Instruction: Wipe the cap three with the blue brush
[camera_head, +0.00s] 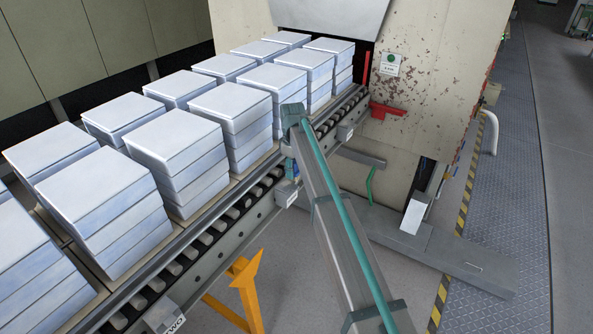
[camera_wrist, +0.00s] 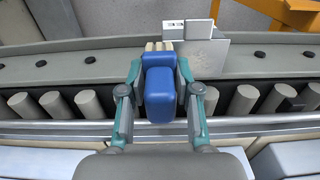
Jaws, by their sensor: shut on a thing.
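My gripper (camera_wrist: 160,72) is shut on the blue brush (camera_wrist: 160,92), with one teal-tipped finger on each side of its handle. In the wrist view, the pale bristles (camera_wrist: 159,46) point away from my palm, towards a grey box-shaped cap (camera_wrist: 203,54). The bristles are at the cap's left part; I cannot tell if they touch it. The cap has faint dark smudges. In the head view, the brush shows as a small blue patch (camera_head: 291,167) beside my arm, just above a cap (camera_head: 287,194) on the rail's side. My arm hides most of the gripper there.
A roller conveyor (camera_wrist: 90,103) runs beside the caps, carrying stacks of pale slabs (camera_head: 180,140) towards the furnace (camera_head: 440,70). Another cap (camera_head: 165,316) marked "TWO" sits nearer, and one more (camera_head: 345,132) farther along. A yellow support (camera_head: 245,285) stands below the rail.

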